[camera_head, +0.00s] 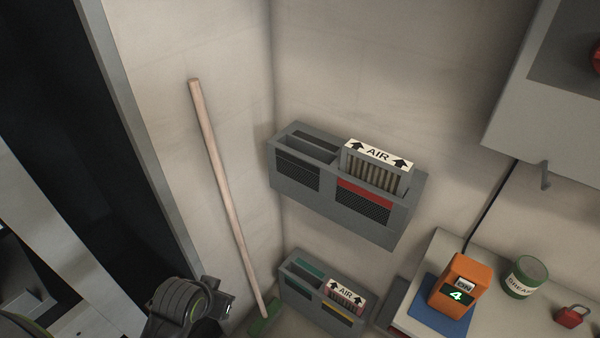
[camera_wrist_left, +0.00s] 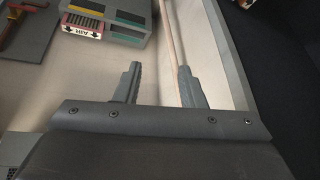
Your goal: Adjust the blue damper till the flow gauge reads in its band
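I see no blue damper and no flow gauge with a band in either view. My left gripper (camera_wrist_left: 160,78) shows in the left wrist view with its two dark fingers spread apart and nothing between their tips. A wooden broom handle runs down behind the right-hand finger; I cannot tell how far behind. In the head view, part of my left arm shows at the bottom left, and its fingertips cannot be made out. My right gripper is in neither view.
The broom (camera_head: 220,175) leans in the corner. Two grey wall holders, upper (camera_head: 345,218) and lower (camera_head: 296,298), hold AIR filters. An orange device (camera_head: 463,270) reading 4, a green can (camera_head: 526,277) and a red padlock (camera_head: 571,316) sit on a bench. A grey cabinet (camera_head: 510,125) overhangs at right.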

